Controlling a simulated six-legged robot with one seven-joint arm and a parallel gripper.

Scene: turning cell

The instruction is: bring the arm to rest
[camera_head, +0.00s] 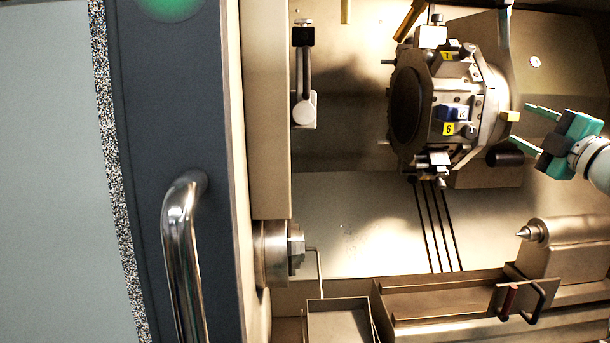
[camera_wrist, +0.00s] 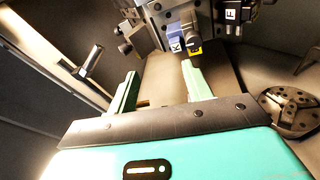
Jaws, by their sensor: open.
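My gripper (camera_head: 515,130) is at the right of the head view, inside the machine, with its teal fingers apart and pointing left towards the tool turret (camera_head: 455,100). Nothing is between the fingers. In the wrist view my gripper (camera_wrist: 158,95) shows its two pale green fingers wide apart. The turret's blue tool block (camera_wrist: 178,45) with a K label and a yellow tag is ahead of the right finger. In the head view that blue block (camera_head: 447,113) sits on the turret by the yellow 6 tag. I cannot tell the exact gap between fingers and turret.
A chuck (camera_head: 275,252) is at lower left and a tailstock with a pointed centre (camera_head: 535,232) at lower right. A tray (camera_head: 338,318) stands below. The door with its handle (camera_head: 180,255) fills the left. A round jawed disc (camera_wrist: 292,108) shows at the right of the wrist view.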

